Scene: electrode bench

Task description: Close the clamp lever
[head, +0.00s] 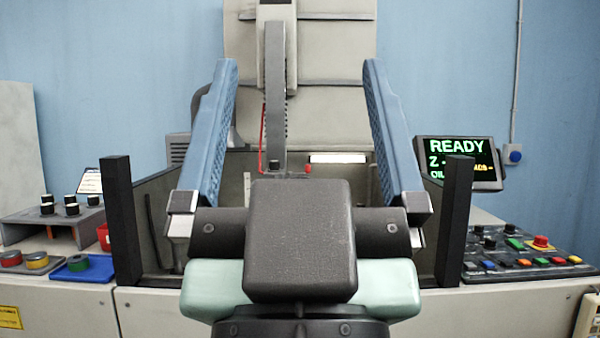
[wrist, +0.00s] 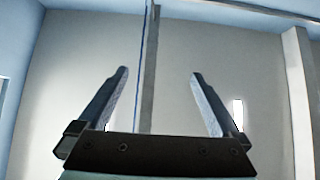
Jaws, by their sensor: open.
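My gripper (head: 300,65) is open and empty, its two blue fingers spread wide and pointing up in front of the machine. It also shows open in the wrist view (wrist: 160,73), with only walls and a thin post behind it. Between the fingers in the head view is the grey machine head (head: 275,75). A small red-tipped part (head: 307,169) and a thin red strip beside the head's lower end show there. I cannot tell which of these, if any, is the clamp lever. My wrist hides the lower middle of the tank.
The tank's dark posts stand left (head: 121,220) and right (head: 455,220) of my arm. A screen (head: 458,162) reads READY at right, above a button panel (head: 520,255). A knob box (head: 60,222) and a blue tray (head: 85,268) sit at left.

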